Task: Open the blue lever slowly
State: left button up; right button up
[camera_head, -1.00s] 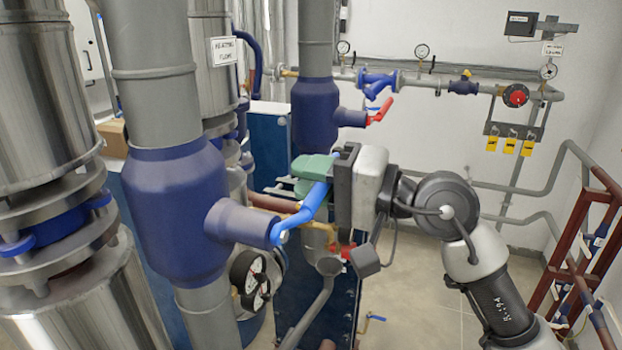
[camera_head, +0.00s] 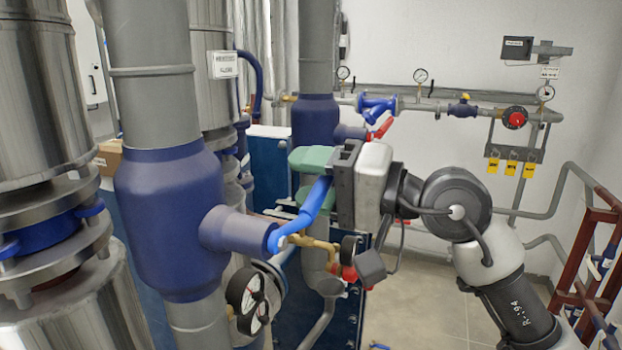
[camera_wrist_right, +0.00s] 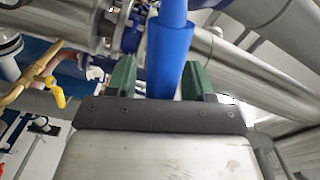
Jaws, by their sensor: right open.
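The blue lever (camera_head: 305,217) is attached to the stub of the large blue valve (camera_head: 172,215) on the grey pipe. It slants up and right from the stub to my right gripper (camera_head: 312,175). In the right wrist view the lever (camera_wrist_right: 168,55) runs between the two green fingers of the gripper (camera_wrist_right: 162,80). The fingers are open, one on each side of it, with a gap showing on the left. In the head view the green fingers partly hide the lever's upper end. My left gripper is in neither view.
A pressure gauge (camera_head: 247,290) and brass fitting (camera_head: 315,243) sit just below the lever. A second blue valve (camera_head: 315,122) with a red handle (camera_head: 382,127) stands behind the gripper. A dark red frame (camera_head: 585,262) is at the right. Clear floor (camera_head: 420,310) lies below my arm.

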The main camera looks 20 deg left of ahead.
jog(key=shift+d+f, duration=0.1)
jog(key=shift+d, duration=0.1)
jog(key=d+b, duration=0.5)
jog(key=d, duration=0.5)
jog(key=shift+s+d, duration=0.2)
jog(key=shift+s, duration=0.05)
